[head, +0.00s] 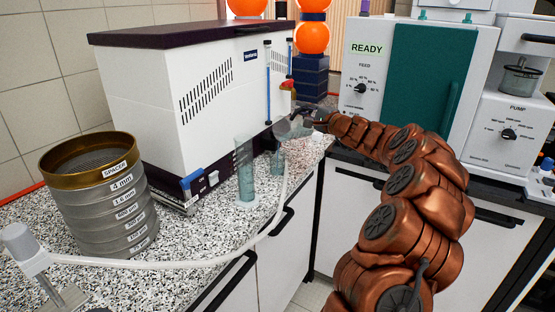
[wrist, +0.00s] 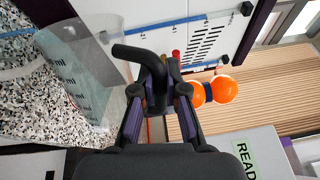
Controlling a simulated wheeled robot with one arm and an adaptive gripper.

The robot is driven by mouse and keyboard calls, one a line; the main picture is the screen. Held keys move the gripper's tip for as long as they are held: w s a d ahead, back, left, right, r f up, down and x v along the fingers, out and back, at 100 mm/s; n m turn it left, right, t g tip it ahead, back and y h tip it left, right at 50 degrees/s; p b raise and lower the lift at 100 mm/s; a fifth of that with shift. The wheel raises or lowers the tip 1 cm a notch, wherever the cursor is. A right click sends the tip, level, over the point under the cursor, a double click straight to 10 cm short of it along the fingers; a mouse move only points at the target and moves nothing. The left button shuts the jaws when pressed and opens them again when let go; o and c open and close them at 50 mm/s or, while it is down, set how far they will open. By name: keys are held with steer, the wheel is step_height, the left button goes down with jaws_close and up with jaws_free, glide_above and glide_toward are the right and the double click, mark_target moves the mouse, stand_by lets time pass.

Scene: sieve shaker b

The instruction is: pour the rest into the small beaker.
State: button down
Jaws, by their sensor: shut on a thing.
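My gripper (head: 314,119) is shut on a clear vessel (head: 290,130) and holds it tilted above the counter. In the wrist view the clear vessel (wrist: 82,72) with "ml" marks lies left of my gripper (wrist: 158,90); a dark, handle-like bar runs between the fingers. The small beaker (head: 278,164) stands upright on the counter, just below the held vessel in the head view. A taller clear cylinder (head: 245,172) stands to its left. Whether liquid is flowing, and how much is in either vessel, I cannot tell.
A sieve stack (head: 100,205) stands at the left on the speckled counter (head: 190,262). A white hose (head: 170,262) runs along the counter's front. A large white box machine (head: 200,90) stands behind the beakers. A machine reading READY (head: 368,49) is at the right.

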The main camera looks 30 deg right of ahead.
mark_target(294, 115)
steer(key=shift+s+a+f+n+b, duration=0.1)
steer(key=shift+a+f+n+b, duration=0.3)
steer(key=shift+b, duration=1.1)
steer(key=shift+s+a+f+n+b, duration=0.1)
steer(key=shift+a+n+b, duration=0.55)
steer(key=shift+b, duration=0.9)
steer(key=shift+s+a+f+n+b, duration=0.1)
steer(key=shift+a+f+n+b, duration=0.3)
steer(key=shift+b, duration=1.1)
